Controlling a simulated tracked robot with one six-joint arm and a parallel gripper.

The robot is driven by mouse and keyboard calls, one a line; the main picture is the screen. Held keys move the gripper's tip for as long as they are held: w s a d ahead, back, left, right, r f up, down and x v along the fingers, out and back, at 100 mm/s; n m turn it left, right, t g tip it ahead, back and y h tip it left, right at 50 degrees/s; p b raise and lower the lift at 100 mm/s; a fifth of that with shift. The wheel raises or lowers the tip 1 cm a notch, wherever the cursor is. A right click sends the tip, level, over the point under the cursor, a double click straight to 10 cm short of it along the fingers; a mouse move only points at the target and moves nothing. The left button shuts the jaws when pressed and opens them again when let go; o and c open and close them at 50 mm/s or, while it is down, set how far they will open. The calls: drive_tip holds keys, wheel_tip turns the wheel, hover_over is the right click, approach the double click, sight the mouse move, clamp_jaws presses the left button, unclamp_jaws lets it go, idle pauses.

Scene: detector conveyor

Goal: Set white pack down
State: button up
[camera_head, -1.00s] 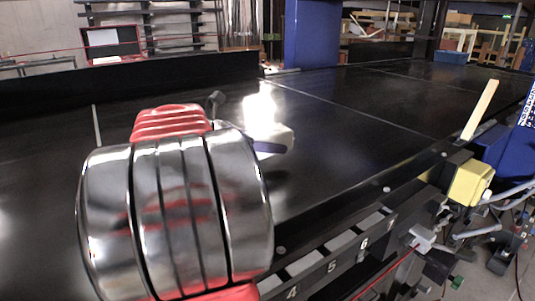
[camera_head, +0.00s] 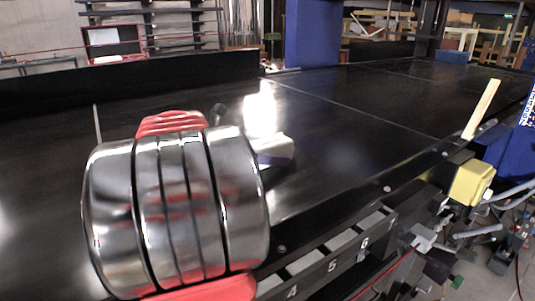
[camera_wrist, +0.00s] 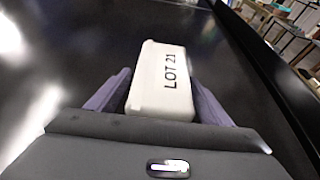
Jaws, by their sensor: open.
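The white pack (camera_wrist: 163,78), a block marked "LOT 21", lies between the two purple-grey fingers of my gripper (camera_wrist: 159,76) in the wrist view. The fingers are open, one on each side of it; any narrow gap at its sides is hard to make out. In the head view the pack (camera_head: 279,149) shows just right of my shiny arm link, at the black belt (camera_head: 350,120). Whether its underside touches the belt is hard to tell. My arm hides most of the gripper there.
A numbered rail (camera_head: 330,266) runs along the belt's near edge. A yellow box (camera_head: 470,183) and a wooden stick (camera_head: 482,109) stand beyond that edge at right. A black side wall (camera_head: 130,80) bounds the far left. The belt beyond the pack is clear.

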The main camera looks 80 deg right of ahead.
drive_tip(key=shift+r, duration=0.15)
drive_tip(key=v, duration=1.1)
drive_tip(key=shift+w+a+r, duration=0.1)
drive_tip(key=shift+w+a, duration=0.1)
drive_tip(key=shift+w, duration=0.1)
drive_tip(key=shift+w+a, duration=0.1)
drive_tip(key=shift+a, duration=0.05)
idle(0.6)
